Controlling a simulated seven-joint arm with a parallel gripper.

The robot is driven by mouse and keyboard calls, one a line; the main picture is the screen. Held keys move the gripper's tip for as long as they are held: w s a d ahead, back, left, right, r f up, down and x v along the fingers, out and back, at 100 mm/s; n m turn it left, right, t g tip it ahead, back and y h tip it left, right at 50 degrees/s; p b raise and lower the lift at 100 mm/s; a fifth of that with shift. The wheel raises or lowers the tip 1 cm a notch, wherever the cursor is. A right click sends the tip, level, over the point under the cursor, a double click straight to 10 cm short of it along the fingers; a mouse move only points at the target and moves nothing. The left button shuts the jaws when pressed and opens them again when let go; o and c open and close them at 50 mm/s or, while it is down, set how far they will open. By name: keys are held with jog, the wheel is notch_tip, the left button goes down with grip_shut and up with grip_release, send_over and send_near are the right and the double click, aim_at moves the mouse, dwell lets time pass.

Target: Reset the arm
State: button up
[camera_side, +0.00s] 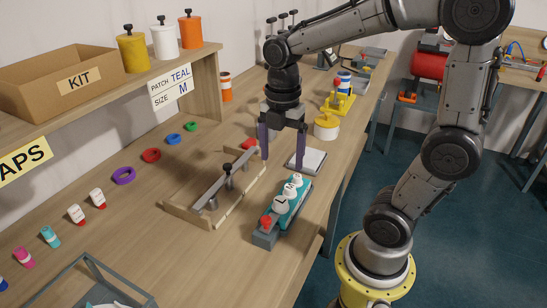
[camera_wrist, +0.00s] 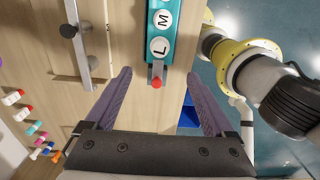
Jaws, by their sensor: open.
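My gripper (camera_side: 283,160) hangs pointing down above the bench, its two purple fingers apart with nothing between them. It also shows in the wrist view (camera_wrist: 158,76), with the fingers on either side of a red knob's end of the teal block, which lies beyond the fingertips. The teal block (camera_side: 294,207) sits on a grey base near the bench's front edge. It carries round white pieces; in the wrist view the teal block (camera_wrist: 151,33) shows discs marked L and M. A wooden frame with a metal bar (camera_side: 222,187) and dark knob lies to its left.
A sign (camera_side: 171,86) reads PATCH TEAL, SIZE M. The KIT box (camera_side: 60,74) and several canisters stand on the shelf. A pale square pad (camera_side: 309,160) and a yellow-and-white round container (camera_side: 326,126) lie near the gripper. Rings and small tubes line the bench at left.

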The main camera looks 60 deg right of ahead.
jog(key=s+a+r+m+t, duration=0.3)
jog(key=s+m, duration=0.5)
jog(key=m, duration=1)
jog(key=shift+s+a+r+t, duration=0.25)
jog(key=shift+a+t, duration=0.35)
jog(key=shift+t, duration=0.7)
jog(key=shift+f, duration=0.1)
